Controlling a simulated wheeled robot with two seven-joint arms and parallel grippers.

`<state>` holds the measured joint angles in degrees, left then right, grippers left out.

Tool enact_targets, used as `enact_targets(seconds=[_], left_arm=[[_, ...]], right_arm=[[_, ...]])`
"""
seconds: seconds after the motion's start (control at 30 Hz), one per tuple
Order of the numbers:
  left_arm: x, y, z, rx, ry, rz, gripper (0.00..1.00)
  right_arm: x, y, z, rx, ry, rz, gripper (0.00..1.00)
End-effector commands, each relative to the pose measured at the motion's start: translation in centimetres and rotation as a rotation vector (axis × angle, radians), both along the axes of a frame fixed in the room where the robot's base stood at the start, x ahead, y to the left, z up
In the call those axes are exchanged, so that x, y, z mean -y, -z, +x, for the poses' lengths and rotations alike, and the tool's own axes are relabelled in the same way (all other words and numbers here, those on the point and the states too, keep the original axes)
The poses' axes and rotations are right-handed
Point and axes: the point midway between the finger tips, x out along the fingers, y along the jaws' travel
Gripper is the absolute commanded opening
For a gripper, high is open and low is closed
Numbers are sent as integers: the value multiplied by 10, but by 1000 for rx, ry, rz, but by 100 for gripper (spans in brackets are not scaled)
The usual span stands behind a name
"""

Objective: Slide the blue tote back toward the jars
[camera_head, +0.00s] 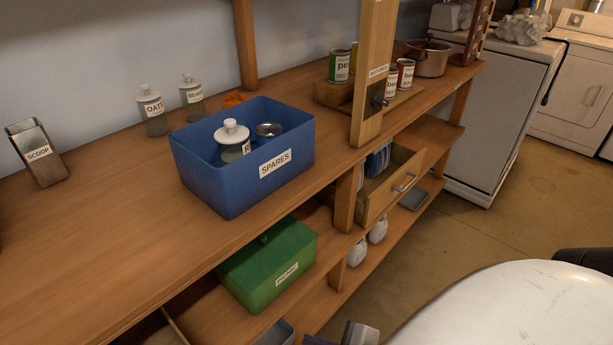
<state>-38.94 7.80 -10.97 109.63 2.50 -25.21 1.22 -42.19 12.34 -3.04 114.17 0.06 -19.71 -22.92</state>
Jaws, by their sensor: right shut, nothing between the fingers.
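The blue tote (222,187), labelled SPARES, sits on the wooden bench top near its front edge. Inside it are a white-lidded jar (232,135) and a small metal bowl (269,129). Two glass jars with white lids, one labelled OATS (152,110) and another (191,95), stand behind the tote toward the wall, with a gap between. My right gripper (358,334) shows only partly at the bottom edge, below and in front of the bench, apart from the tote; it is shut and empty. My left gripper is not in view.
A metal scoop holder (38,154) stands at left. An orange item (235,98) lies behind the tote. A wooden post (372,75) rises to the right, with cans (340,66) behind. A drawer (392,187) is open below. A green box (268,263) sits on the lower shelf.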

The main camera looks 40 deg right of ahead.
Motion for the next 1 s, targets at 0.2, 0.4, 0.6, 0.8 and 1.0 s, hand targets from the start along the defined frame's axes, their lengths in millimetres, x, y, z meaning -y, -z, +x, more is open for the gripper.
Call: enact_targets(seconds=[0.2, 0.4, 0.6, 0.8, 1.0], left_arm=[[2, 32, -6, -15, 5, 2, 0], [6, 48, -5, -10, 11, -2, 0], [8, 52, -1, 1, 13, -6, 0], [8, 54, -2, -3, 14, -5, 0], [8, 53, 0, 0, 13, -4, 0]], right_arm=[[103, -77, 32, 255, -377, -840, 0], [140, -167, 50, 399, -669, -1644, 0], [138, -228, 57, 459, -821, -2214, 0], [133, -249, 61, 470, -860, -2427, 0], [130, -252, 84, 474, -858, -2439, 0]])
